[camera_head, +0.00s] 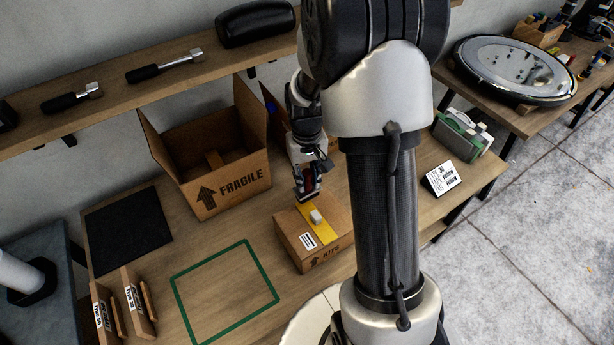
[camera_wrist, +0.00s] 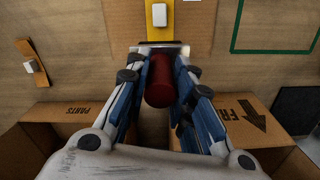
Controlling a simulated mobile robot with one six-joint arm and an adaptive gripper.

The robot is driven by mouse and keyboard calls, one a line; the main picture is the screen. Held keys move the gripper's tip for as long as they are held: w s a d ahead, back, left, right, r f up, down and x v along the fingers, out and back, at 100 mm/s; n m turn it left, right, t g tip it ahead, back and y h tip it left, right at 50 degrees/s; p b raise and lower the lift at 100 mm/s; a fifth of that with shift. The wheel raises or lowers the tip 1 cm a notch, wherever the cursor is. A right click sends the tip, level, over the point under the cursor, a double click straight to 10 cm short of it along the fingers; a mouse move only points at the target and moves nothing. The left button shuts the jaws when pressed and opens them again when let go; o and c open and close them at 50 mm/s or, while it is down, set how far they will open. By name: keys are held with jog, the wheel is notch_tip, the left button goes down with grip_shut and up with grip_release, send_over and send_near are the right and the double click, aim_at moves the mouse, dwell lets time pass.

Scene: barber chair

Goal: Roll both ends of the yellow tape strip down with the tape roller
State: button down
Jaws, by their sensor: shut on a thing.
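A small closed cardboard box (camera_head: 293,240) stands on the bench. A yellow tape strip (camera_head: 328,230) runs across its top, with a small white block on its middle. In the wrist view the yellow tape strip (camera_wrist: 158,34) runs up from the roller head. My gripper (camera_head: 307,192) is at the box's far side, shut on the red handle of the tape roller (camera_wrist: 160,82). The roller's wide pale head lies across the near end of the tape in the wrist view. I cannot tell whether it touches. My arm hides part of the box's right side.
An open FRAGILE box (camera_head: 232,190) stands left of my gripper. A green outlined square (camera_head: 180,296) on the bench is empty. A dark mat (camera_head: 128,232) lies at left. A white label card (camera_head: 441,179) stands right. A shelf (camera_head: 110,80) with tools runs above the bench.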

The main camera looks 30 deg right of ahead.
aim_at(306, 190)
jog(key=shift+f, duration=0.1)
dwell(0.3)
jog(key=shift+f+b, duration=1.8)
jog(key=shift+f, duration=0.65)
jog(key=shift+f, duration=0.4)
jog(key=shift+w, duration=0.15)
jog(key=shift+w, duration=0.75)
jog(key=shift+w+a, duration=0.1)
notch_tip(306, 190, up, 6)
jog(key=p, duration=0.4)
